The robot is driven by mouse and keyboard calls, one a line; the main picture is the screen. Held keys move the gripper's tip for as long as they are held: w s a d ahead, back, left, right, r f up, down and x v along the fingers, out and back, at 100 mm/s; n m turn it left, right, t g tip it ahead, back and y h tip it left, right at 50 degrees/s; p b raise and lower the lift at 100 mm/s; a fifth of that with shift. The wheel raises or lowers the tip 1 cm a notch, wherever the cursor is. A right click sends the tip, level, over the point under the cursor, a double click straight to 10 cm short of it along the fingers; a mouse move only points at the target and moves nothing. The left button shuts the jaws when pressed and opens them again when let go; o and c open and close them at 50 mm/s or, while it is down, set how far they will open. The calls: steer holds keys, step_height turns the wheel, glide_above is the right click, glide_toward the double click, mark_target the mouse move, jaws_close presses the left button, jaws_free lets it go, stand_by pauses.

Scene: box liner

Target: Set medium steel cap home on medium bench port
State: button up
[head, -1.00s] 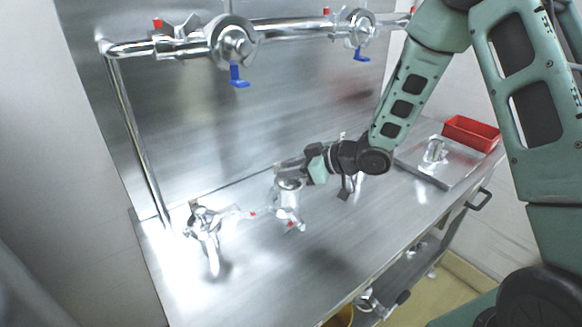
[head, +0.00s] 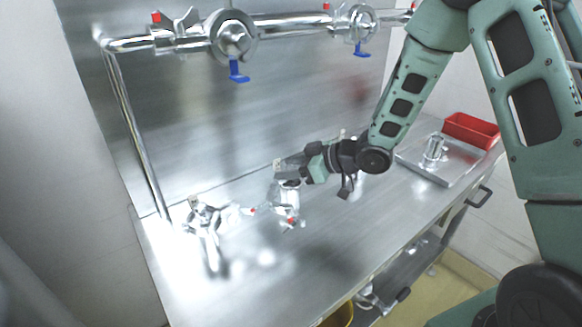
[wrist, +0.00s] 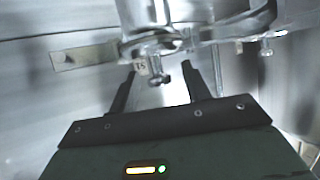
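A steel fitting with red-tipped handles stands mid-bench; I take it as the medium bench port (head: 285,207). A round steel piece, perhaps the medium steel cap (head: 288,186), shows at its top; whether it is seated I cannot tell. My gripper (head: 280,166) is at the top of this fitting, its fingertips small and unclear there. In the wrist view my gripper's (wrist: 159,72) two fingers stand apart. A shiny steel cylinder with a flange (wrist: 150,38) is just beyond the fingertips. A small tag and a bolt show between the fingers; I see nothing clamped.
Another steel fitting (head: 205,218) stands to the left on the bench. A pipe with valves (head: 290,27) and blue levers runs along the back wall. A tray (head: 442,168) with a steel cylinder (head: 434,148) and a red bin (head: 472,130) are at right. The front bench is clear.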

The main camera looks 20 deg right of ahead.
steer(key=v, duration=1.7)
steer(key=shift+s, duration=0.2)
steer(key=a+m+g+h, duration=0.1)
steer(key=a+m+h, duration=0.1)
steer(key=a+h, duration=0.55)
steer(key=s+a+g, duration=0.3)
steer(key=s+a, duration=0.2)
steer(key=s, duration=0.6)
steer(key=s+a+g+h, duration=0.1)
steer(key=s+a+g, duration=0.3)
steer(key=s, duration=0.8)
steer(key=shift+a+f, duration=0.2)
steer(key=shift+a, duration=0.45)
